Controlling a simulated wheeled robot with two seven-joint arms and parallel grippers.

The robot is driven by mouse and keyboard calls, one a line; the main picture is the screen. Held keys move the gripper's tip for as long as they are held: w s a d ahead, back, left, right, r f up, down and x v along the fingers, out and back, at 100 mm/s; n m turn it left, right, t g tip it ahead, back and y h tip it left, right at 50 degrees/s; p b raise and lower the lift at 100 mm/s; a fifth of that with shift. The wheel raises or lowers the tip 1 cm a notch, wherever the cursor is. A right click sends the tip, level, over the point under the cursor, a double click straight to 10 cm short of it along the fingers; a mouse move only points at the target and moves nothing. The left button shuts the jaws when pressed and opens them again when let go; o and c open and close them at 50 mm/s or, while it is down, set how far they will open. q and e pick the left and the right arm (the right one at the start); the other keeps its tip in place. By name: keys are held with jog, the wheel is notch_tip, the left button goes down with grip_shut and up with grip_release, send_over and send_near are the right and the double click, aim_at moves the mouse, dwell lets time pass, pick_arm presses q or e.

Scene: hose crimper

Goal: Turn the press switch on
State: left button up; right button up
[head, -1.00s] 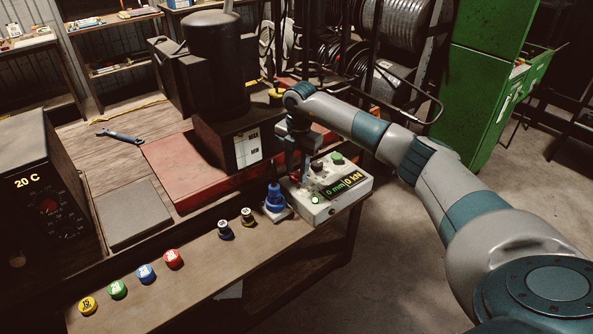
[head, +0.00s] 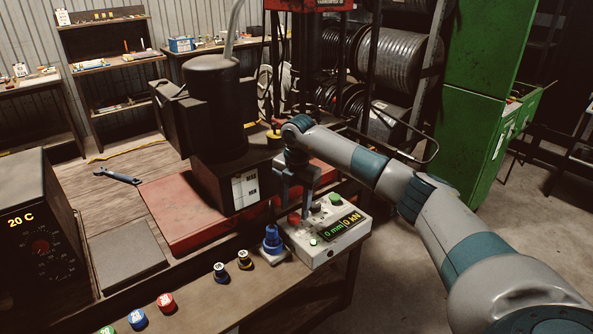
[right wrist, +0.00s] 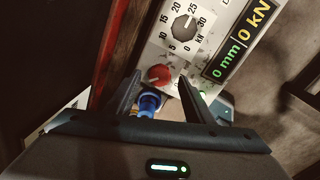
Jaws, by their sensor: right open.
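The pale control box (head: 322,252) stands at the bench's front right corner, its display (head: 345,225) lit with 0 mm and 0 kN. A red knob (head: 294,218) sits on its top, and a green button (head: 335,199) is at its far right corner. In the right wrist view, the red knob (right wrist: 158,74) lies between the open fingertips of my right gripper (right wrist: 160,88), with gaps visible on both sides. A black dial (right wrist: 184,28) with a kN scale is beyond it. In the head view, my right gripper (head: 296,207) points down over the box. My left gripper is out of view.
A blue-topped part (head: 272,239) stands close to the box's left side. Small dark caps (head: 221,271) and coloured caps (head: 166,301) line the bench front. The black press body (head: 215,110) rises behind on a red base (head: 165,222). Open floor lies to the right.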

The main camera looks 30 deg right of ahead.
aim_at(297, 216)
notch_tip(297, 216, up, 15)
jog(key=b, duration=0.4)
jog(key=shift+s+d, duration=0.15)
jog(key=shift+s, duration=0.25)
